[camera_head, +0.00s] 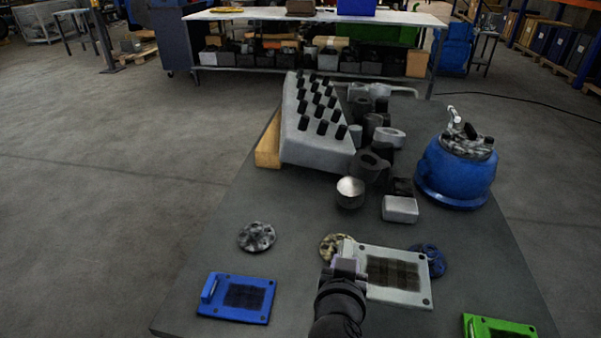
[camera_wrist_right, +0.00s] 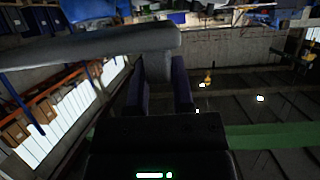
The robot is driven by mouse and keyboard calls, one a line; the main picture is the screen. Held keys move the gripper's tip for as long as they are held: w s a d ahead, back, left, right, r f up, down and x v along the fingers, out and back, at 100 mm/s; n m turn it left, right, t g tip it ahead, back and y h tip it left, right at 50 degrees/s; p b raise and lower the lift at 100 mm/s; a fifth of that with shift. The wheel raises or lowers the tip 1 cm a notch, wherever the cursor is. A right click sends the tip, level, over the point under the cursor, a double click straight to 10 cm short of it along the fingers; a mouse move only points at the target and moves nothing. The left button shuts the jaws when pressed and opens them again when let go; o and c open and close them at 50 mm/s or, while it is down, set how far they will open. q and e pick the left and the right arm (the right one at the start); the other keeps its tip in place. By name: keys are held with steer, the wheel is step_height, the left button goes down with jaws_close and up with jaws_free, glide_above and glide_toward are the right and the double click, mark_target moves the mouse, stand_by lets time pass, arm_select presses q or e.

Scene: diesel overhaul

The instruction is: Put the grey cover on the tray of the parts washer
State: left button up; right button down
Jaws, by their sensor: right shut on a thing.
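The grey cover (camera_head: 398,291) is a flat, light plate with a dark square grid in its middle and small dark holes near its corners. My right gripper (camera_head: 347,258) is shut on its left edge, where the handle is. In the right wrist view, the grey cover (camera_wrist_right: 95,47) extends left from the fingers of the right gripper (camera_wrist_right: 161,80). The blue, round unit (camera_head: 457,172) at the right of the table looks like the parts washer. Its mottled grey top, which looks like the tray (camera_head: 452,146), carries dark and light parts. My left gripper is not in view.
A blue cover (camera_head: 238,298) lies at front left and a green cover (camera_head: 497,326) at front right. Mottled discs lie near the grey cover; the blue disc (camera_head: 432,259) is partly hidden. A cylinder head (camera_head: 317,145) and loose metal parts fill the far table.

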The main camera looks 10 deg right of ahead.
arm_select(q)
steer(key=shift+s+a, duration=0.15)
steer(key=shift+s, duration=0.2)
arm_select(e)
steer(key=s+d+r+n+g+y, duration=0.2)
steer(key=s+r+n+g+y, duration=0.2)
steer(key=s+r+n+y, duration=0.3)
step_height(320, 180, up, 3)
steer(key=n+y, duration=0.7)
steer(key=y, duration=0.1)
steer(key=shift+d+n+g, duration=0.4)
steer(key=shift+f, duration=0.1)
